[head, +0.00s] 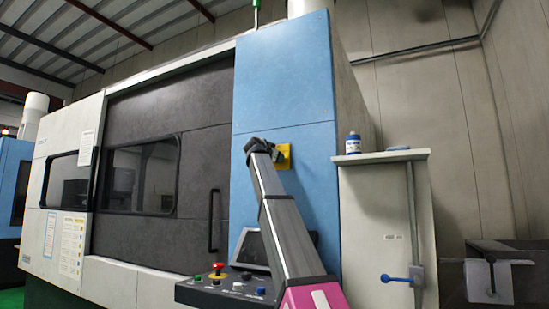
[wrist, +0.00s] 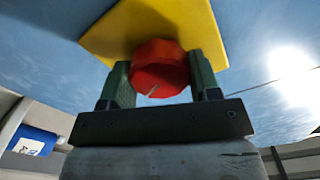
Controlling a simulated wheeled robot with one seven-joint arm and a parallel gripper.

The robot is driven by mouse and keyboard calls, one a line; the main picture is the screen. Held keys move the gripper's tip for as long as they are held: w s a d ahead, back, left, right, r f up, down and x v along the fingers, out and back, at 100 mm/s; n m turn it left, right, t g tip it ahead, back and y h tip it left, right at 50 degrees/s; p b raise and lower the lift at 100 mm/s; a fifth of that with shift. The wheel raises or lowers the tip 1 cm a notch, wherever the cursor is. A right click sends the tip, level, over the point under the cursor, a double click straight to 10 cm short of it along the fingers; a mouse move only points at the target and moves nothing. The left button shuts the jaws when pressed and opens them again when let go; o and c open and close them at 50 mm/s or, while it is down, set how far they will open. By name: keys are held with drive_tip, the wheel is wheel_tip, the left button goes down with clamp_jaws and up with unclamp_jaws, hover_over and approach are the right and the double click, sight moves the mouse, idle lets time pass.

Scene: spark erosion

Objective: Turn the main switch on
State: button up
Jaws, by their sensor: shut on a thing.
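The main switch is a red knob (wrist: 158,68) on a yellow plate (wrist: 165,25), fixed to the blue panel of the machine. In the head view the yellow plate (head: 284,157) shows at the end of my arm, and the red knob is hidden there behind my wrist. My gripper (wrist: 158,80) is shut on the red knob, with one dark green finger on each side of it. A small light mark shows on the knob's lower face.
A red emergency button (head: 217,267) stands on the control console (head: 235,289) below, beside a tilted screen (head: 253,249). A blue bottle (head: 353,142) stands on the ledge of the pale cabinet (head: 385,220) to the right. A blue-handled lever (head: 398,279) sticks out from that cabinet.

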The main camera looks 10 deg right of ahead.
drive_tip(key=shift+m, duration=2.2)
drive_tip(key=o, duration=0.9)
drive_tip(key=v, duration=1.1)
